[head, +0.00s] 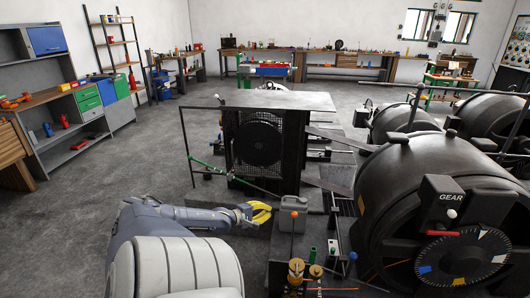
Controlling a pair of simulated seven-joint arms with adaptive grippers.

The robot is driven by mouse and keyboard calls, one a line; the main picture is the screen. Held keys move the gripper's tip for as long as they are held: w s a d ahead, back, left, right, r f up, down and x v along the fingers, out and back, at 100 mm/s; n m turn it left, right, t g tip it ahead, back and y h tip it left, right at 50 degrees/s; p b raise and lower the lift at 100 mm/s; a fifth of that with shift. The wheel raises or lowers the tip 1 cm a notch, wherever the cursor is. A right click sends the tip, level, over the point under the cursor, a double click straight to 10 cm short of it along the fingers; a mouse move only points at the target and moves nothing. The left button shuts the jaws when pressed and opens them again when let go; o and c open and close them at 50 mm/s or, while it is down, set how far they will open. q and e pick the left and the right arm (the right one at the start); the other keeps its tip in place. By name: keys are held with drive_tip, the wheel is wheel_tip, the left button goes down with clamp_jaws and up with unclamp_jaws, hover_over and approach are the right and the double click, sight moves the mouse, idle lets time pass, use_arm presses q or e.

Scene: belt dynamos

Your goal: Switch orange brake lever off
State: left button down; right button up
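My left gripper (262,213) reaches in from the lower left, with yellow at its tip, just left of a grey canister (292,216). Its fingers are too small to tell whether they are open or shut. I cannot pick out the orange brake lever for sure. A thin orange rod (335,290) lies at the bottom edge, right of two brass-coloured cylinders (297,270), well below and right of the gripper. My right gripper is not in view.
A large black drum machine (410,185) with a GEAR box (450,200) fills the right. A green bottle (312,256) stands near the cylinders. Grey floor (150,165) at left is clear.

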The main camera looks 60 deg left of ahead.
use_arm(q)
drive_tip(key=shift+s+r, duration=0.2)
drive_tip(key=shift+s, duration=0.05)
idle(0.6)
